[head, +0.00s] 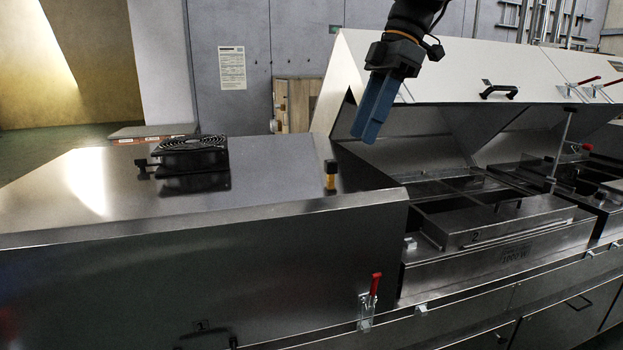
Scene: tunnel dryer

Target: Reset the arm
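My gripper (367,136) hangs from the top of the head view with its blue fingers pointing down and slightly left. The fingers overlap from this side, so I cannot tell whether there is a gap between them. No object shows at the fingertips. The gripper appears in front of the raised white lid (430,72) of the tunnel dryer, above the open bay. The upper part of my arm is cut off by the top edge of the picture.
A closed steel cover (270,240) with a black fan (190,153) on top fills the left. A drawer marked 2 (510,222) sits in the open bay. A red-handled latch (374,290) stands at the front. A thin post (562,140) rises at the right.

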